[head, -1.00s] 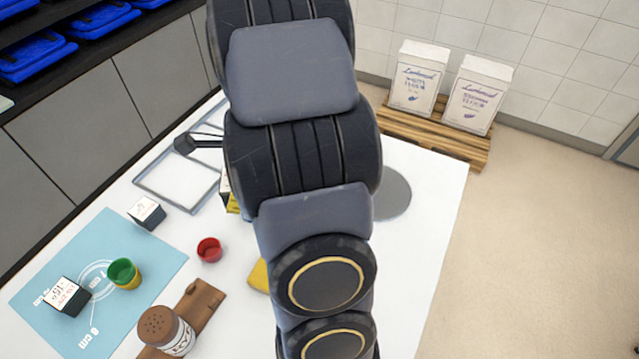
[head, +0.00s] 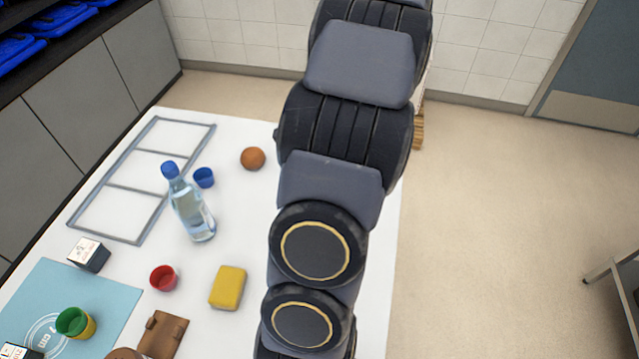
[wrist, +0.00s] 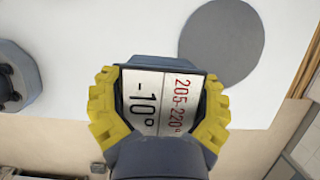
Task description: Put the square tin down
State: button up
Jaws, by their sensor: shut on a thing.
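The square tin (wrist: 155,72) shows in the wrist view as a dark box with a white top label reading "-10°" and "205-220°". My gripper (wrist: 160,108) has its yellow fingers closed on the tin's two opposite sides. The white table (wrist: 130,25) lies beyond the tin, with a flat grey disc (wrist: 222,42) on it, up and right of the tin. I cannot tell whether the tin touches the table. In the head view my arm hides the gripper, the held tin and the disc.
A grey frame (head: 130,239) lies at the back left.

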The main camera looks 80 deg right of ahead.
jog(key=shift+w+d+f, duration=0.1)
jog(key=shift+d+f, duration=0.05)
jog(key=shift+f, duration=0.6)
jog(key=w+d+f, duration=0.1)
jog(key=d+f, duration=0.2)
jog(key=d, duration=0.1)
jog(key=w+d+f, duration=0.1)
jog(key=d+f, duration=0.2)
jog(key=d, duration=0.2)
jog(key=w+d+f, duration=0.1)
jog(key=d+f, duration=0.3)
jog(key=shift+d, duration=0.15)
jog(key=shift+f, duration=1.45)
jog(key=o, duration=1.1)
jog(key=shift+f, duration=0.1)
jog(key=shift+o, duration=0.2)
